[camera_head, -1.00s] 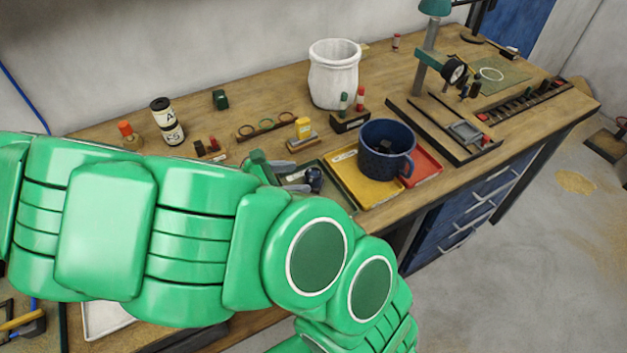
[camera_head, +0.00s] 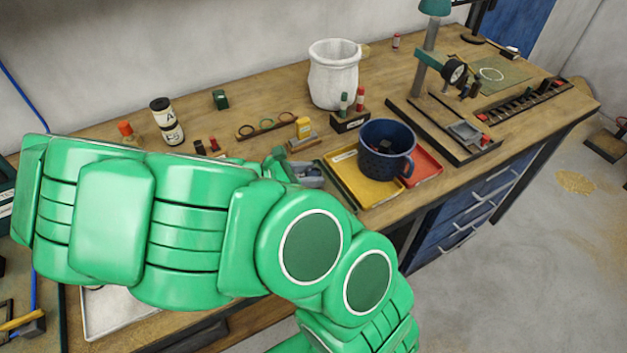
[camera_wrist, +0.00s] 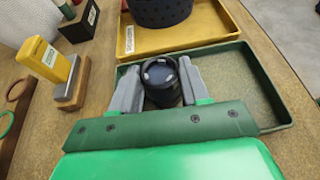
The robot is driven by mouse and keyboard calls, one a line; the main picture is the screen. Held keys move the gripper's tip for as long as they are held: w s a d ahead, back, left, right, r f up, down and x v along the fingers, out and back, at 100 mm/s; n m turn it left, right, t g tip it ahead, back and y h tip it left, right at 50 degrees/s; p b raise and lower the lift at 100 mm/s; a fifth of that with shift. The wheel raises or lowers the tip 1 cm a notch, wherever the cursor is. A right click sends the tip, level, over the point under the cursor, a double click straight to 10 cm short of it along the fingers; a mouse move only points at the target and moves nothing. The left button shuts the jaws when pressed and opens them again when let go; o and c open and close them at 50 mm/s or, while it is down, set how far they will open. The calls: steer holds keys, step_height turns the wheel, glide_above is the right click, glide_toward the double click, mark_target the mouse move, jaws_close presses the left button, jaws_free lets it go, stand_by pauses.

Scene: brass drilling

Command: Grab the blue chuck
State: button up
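The blue chuck (camera_wrist: 162,84) is a dark, round piece with a dark blue rim and pale spots on top. It stands upright in the dark green tray (camera_wrist: 262,112). In the wrist view my gripper (camera_wrist: 162,80) has one grey finger on each side of it. Both fingers look very close to its sides, and I cannot tell whether they press on it. In the head view my gripper (camera_head: 294,172) is over the green tray, and my green arm hides most of the tray.
A yellow tray (camera_head: 350,184) with a dark blue mug (camera_head: 378,148) on it lies just beyond the green tray, and a red tray (camera_head: 428,165) beside that. A yellow block on a stand (camera_wrist: 50,62) is left of the gripper. A white jar (camera_head: 333,80) stands behind.

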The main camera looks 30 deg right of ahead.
jaws_close()
steer(key=shift+r, duration=0.1)
